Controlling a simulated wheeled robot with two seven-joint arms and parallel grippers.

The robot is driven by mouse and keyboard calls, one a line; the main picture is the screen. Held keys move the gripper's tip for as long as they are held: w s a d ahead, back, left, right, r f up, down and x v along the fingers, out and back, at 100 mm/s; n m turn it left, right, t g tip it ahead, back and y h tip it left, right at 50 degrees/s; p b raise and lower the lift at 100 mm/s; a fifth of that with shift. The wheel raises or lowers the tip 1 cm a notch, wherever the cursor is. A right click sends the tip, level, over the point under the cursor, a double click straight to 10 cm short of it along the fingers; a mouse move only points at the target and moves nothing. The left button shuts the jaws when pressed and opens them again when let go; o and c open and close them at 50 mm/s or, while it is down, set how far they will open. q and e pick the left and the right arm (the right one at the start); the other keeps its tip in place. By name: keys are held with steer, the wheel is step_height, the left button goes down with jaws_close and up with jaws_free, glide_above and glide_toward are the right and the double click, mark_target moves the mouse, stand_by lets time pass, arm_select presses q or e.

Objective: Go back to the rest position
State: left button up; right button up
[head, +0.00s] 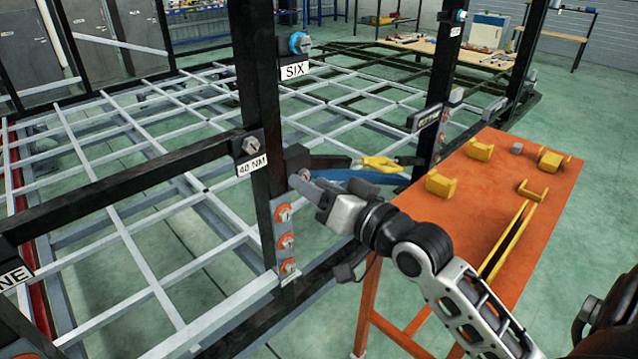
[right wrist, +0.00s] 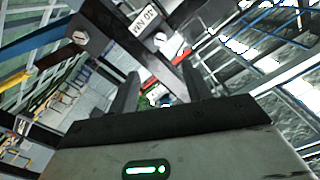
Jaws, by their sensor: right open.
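My right gripper (head: 312,186) is beside the black upright post (head: 262,120) of the chassis frame, near a dark block on it. It also shows in the right wrist view (right wrist: 160,95), where its two dark fingers stand apart with no held object visible between them. Whether the fingers touch the post or the block, I cannot tell. Below the fingertips, a column of orange-ringed bolts (head: 286,242) sits on the post. My left gripper is not in view.
An orange table (head: 510,235) with several yellow brackets (head: 440,184) stands under and beside my right arm. Yellow-handled pliers (head: 378,163) and a blue bar lie behind the gripper. Black chassis beams (head: 130,188) cross the left. Green floor is open behind the table.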

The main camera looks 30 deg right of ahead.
stand_by(0.4)
steer(key=s+a+f+n+g, duration=0.2)
steer(key=s+f, duration=0.3)
steer(key=f, duration=0.5)
steer(key=s+a+f+n+g, duration=0.2)
steer(key=s+a+f, duration=0.3)
steer(key=f, duration=0.5)
steer(key=s+a+f+n+g, duration=0.2)
steer(key=s+f, duration=0.3)
steer(key=f, duration=0.5)
steer(key=shift+s+a+f+g+h, duration=0.25)
steer(key=shift+s+a+g+h, duration=0.15)
steer(key=shift+a+g, duration=0.4)
steer(key=shift+w, duration=0.1)
